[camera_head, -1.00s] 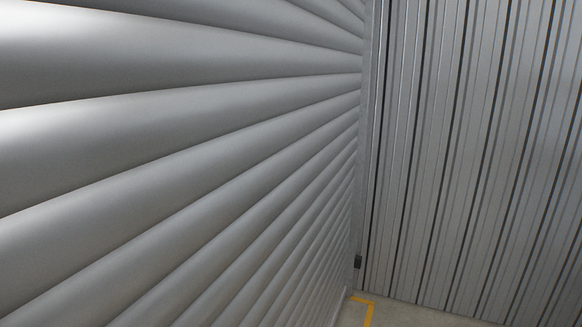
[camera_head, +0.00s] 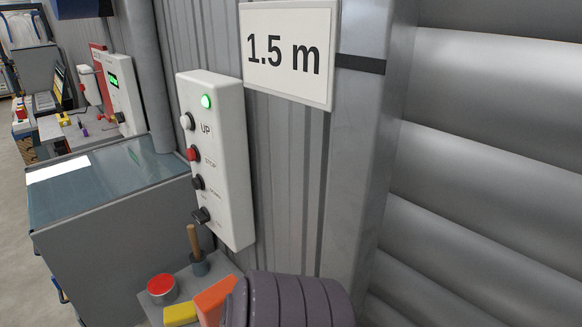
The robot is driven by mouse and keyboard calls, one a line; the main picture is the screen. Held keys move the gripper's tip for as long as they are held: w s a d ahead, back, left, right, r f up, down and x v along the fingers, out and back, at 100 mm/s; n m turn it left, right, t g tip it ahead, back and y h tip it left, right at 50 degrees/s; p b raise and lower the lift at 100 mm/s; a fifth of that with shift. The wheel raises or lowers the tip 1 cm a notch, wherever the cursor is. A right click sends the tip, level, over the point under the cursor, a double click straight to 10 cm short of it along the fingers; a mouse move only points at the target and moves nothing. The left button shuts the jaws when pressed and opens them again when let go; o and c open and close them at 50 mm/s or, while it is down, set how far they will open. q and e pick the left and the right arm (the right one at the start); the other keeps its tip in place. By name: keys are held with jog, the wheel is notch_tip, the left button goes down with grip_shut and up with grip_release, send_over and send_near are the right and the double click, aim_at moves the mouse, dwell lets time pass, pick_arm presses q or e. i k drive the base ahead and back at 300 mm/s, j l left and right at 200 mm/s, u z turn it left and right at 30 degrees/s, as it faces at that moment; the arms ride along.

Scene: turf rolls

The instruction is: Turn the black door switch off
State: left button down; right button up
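A white control box (camera_head: 232,160) is mounted on the grey corrugated wall left of the roller door. From top to bottom it has a lit green lamp (camera_head: 206,101), a white button (camera_head: 187,121) marked UP, a red button (camera_head: 193,153) marked STOP and a black button (camera_head: 198,182) with a label too small to read surely. The black switch (camera_head: 200,216) sits at the bottom of the box. Its knob sticks out, and I cannot tell which position it is in. Neither gripper shows.
A wooden-handled tool (camera_head: 194,243), a red-topped round item (camera_head: 161,287) and an orange piece (camera_head: 215,299) are below the box. A dark ribbed object (camera_head: 295,300) is in front. A grey cabinet (camera_head: 120,235) stands left. A 1.5 m sign (camera_head: 289,52) hangs above right.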

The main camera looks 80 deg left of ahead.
aim_at(202, 216)
jog(key=u, duration=3.25)
jog(key=j+z, duration=0.3)
jog(key=z, duration=0.2)
jog(key=i+j+z, duration=0.1)
jog(key=j+z, duration=0.2)
jog(key=z, duration=0.15)
jog(key=j+z, duration=0.1)
jog(key=j, duration=0.4)
jog(key=k+j, duration=0.1)
jog(key=j, duration=0.4)
jog(key=j+z, duration=0.15)
jog(key=j, duration=0.3)
jog(key=k+j+z, duration=0.1)
jog(key=j, duration=0.4)
jog(key=k+j, duration=0.1)
jog(key=j, duration=0.4)
jog(key=k+j+z, duration=0.15)
jog(key=j, duration=0.3)
jog(key=j+z, duration=0.1)
jog(key=j, duration=0.4)
jog(key=i+l, duration=0.4)
jog(key=i+u, duration=0.05)
